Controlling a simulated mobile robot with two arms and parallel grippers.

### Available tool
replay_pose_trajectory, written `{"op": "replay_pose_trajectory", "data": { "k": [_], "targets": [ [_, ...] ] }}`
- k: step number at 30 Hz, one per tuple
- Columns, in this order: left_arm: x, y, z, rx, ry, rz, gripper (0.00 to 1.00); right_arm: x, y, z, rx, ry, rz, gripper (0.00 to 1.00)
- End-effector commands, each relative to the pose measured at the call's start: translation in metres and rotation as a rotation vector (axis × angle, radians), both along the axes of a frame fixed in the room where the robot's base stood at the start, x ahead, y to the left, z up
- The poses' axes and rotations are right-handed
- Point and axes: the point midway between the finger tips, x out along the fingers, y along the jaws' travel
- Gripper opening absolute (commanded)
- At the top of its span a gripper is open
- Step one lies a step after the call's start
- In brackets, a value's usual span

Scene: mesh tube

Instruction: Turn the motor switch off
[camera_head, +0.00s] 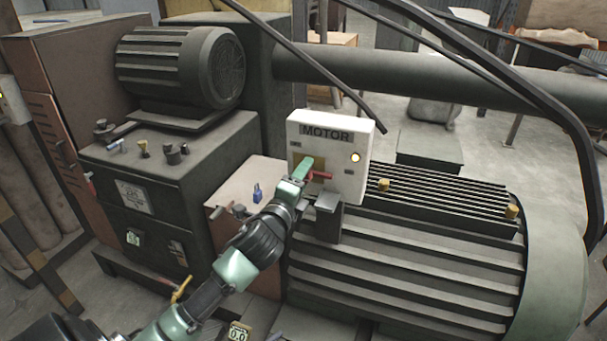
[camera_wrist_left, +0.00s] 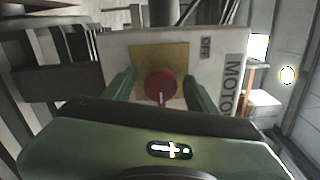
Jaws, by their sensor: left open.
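The motor switch is a white box (camera_head: 340,138) marked MOTOR, with a lit yellow lamp (camera_head: 355,157) and a yellow plate. Its red knob (camera_head: 320,176) has a handle pointing right in the head view. In the left wrist view the red knob (camera_wrist_left: 161,84) is face-on, its pale mark pointing down, away from the OFF label (camera_wrist_left: 205,48). My left gripper (camera_head: 303,171) is open in front of the box. In the wrist view its two green fingers stand on either side of the knob, with gaps. I cannot tell whether they touch the plate. My right gripper is not in view.
A large ribbed machine (camera_head: 410,255) lies below and right of the box. A control cabinet (camera_head: 150,170) with small levers and a round motor (camera_head: 180,65) stand at left. Dark rods (camera_head: 300,55) cross above the box. Open floor (camera_head: 560,160) shows at right.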

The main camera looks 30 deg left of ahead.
Motion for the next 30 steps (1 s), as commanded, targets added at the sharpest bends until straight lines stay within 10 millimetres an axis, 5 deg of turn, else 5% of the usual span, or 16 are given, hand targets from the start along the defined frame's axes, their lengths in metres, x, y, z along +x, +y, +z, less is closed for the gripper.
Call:
{"op": "replay_pose_trajectory", "data": {
  "k": [10, 16, 30],
  "targets": [
    [0.0055, 0.0012, -0.0004, -0.001, 0.001, -0.001, 0.57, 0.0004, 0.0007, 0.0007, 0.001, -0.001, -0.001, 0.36],
    [0.0053, 0.0013, -0.0005, -0.001, 0.001, 0.0, 0.02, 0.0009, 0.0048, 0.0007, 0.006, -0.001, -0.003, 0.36],
    [0.0053, 0.0014, 0.0002, -0.102, -0.022, 0.001, 0.0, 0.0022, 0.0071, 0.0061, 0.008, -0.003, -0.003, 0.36]
  ]
}}
